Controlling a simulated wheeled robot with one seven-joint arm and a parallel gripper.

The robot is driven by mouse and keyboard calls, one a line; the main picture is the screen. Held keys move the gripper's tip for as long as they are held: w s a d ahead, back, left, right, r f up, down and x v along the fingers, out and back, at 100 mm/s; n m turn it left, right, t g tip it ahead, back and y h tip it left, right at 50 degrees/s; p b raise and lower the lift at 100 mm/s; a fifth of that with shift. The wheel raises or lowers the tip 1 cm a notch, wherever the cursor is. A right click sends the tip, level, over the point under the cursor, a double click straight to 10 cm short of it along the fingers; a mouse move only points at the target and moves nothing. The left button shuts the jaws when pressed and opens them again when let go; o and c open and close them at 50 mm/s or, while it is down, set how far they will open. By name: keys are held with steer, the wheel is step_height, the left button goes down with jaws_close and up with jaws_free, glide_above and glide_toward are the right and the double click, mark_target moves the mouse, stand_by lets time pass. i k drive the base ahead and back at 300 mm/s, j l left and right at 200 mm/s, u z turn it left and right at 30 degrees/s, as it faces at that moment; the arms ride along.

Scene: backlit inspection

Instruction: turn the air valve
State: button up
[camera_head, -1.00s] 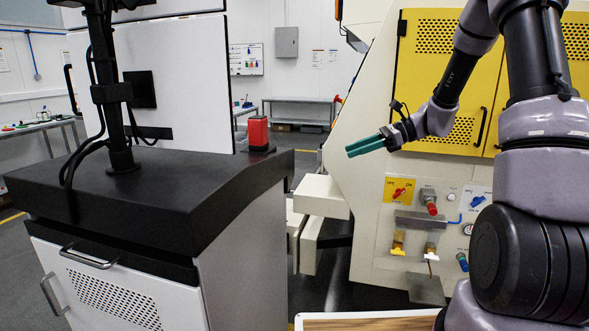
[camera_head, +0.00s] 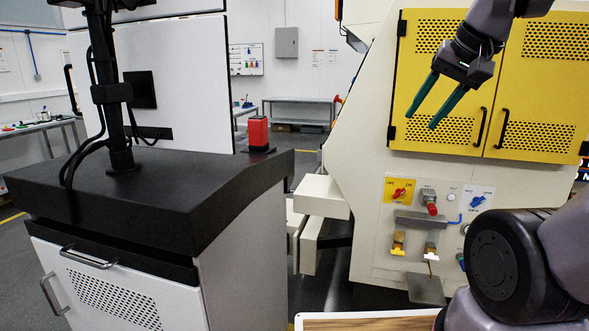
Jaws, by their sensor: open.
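The machine's front panel carries a blue-handled valve (camera_head: 477,202) on a white label at the right; the label's writing is too small to read surely, but this looks like the air valve. Its blue handle is tilted, rising to the right. A red-handled switch (camera_head: 398,193) sits on a yellow label to its left. My gripper (camera_head: 421,120) is open and empty, with two green fingers pointing down and left. It appears in front of the yellow doors, above the panel, and touches no valve.
Between the labels is a fitting with a red end (camera_head: 430,203). Yellow doors (camera_head: 455,60) with black handles stand above. A black-topped cabinet (camera_head: 150,195) fills the left.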

mark_target(477, 201)
steer(key=z, duration=1.05)
